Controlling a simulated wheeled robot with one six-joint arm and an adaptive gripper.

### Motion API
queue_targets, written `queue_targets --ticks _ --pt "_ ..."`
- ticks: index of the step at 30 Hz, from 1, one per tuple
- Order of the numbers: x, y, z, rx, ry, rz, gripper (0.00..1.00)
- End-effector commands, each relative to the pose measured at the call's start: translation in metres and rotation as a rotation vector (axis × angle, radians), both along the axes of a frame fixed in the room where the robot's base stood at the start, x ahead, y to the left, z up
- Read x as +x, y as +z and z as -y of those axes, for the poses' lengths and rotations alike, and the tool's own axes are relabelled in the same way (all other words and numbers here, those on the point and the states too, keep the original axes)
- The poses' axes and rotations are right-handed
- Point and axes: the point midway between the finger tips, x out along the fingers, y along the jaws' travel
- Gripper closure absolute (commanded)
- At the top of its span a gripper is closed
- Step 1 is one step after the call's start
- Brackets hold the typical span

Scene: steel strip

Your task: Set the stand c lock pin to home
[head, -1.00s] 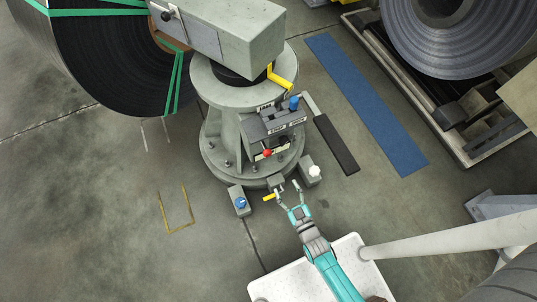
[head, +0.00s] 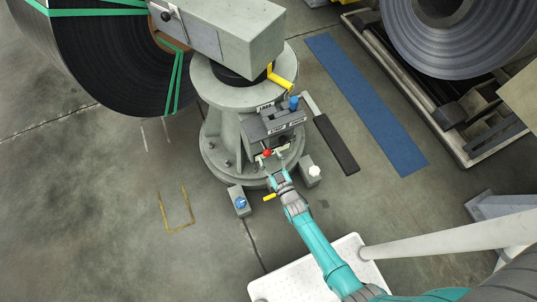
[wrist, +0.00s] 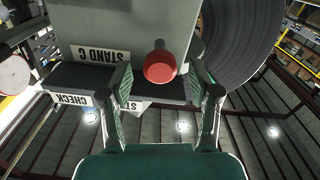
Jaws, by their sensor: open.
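The lock pin's red knob (head: 267,153) sticks out low on the front of the grey pedestal stand. In the wrist view the red knob (wrist: 160,67) shows at the end of a thin stem, on a grey plate lettered "STAND C" upside down. My gripper (head: 272,164) is open just in front of the knob. In the wrist view my gripper's fingers (wrist: 162,78) stand one on each side of the knob, with gaps on both sides. A dark ledge lettered "CHECK" (wrist: 75,98) lies behind the left finger, and another label there is partly hidden.
A blue knob (head: 294,103) sits on the stand's upper block, and a yellow handle (head: 281,80) is above it. Small boxes with a blue knob (head: 240,202) and a white knob (head: 314,171) flank my arm. Large coils stand at upper left and right.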

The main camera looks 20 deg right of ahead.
Motion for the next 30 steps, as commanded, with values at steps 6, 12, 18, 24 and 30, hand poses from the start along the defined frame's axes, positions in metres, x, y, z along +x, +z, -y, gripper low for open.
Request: queue_targets --ticks 6,12,18,24,30 --pt "0.015 0.000 0.000 0.000 0.000 0.000 0.38" --pt "0.016 0.000 0.000 0.000 0.000 -0.001 0.38" --pt "0.016 0.000 0.000 0.000 0.000 0.000 0.66" --pt "0.016 0.000 0.000 0.000 0.000 0.000 1.00" --pt "0.020 0.000 0.000 0.000 0.000 0.000 1.00"
